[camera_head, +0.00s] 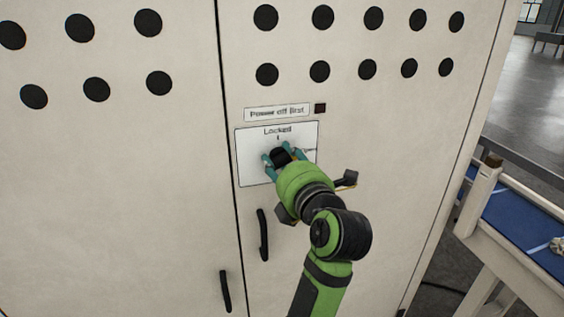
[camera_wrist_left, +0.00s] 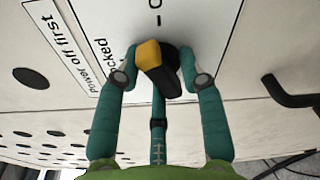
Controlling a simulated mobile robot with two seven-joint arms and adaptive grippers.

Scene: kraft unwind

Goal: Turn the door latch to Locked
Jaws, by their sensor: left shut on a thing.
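The door latch is a black knob with a yellow end, which shows in the left wrist view (camera_wrist_left: 157,68) on a white plate (camera_head: 250,165). The plate has "Locked" and a tick at its top; a second tick with a letter O, the rest cut off, is in the left wrist view. The yellow end points mostly toward that second tick, leaning slightly to the Locked side. In the head view the knob (camera_head: 280,156) is mostly hidden by my left gripper (camera_head: 284,158). My left gripper's teal fingers are shut around the knob. My right gripper is out of view.
A "Power off first" label (camera_head: 277,112) and a small dark square (camera_head: 320,108) are above the plate. Black door handles (camera_head: 263,235) and (camera_head: 225,291) stick out below. A blue-topped bench (camera_head: 520,215) stands at the right.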

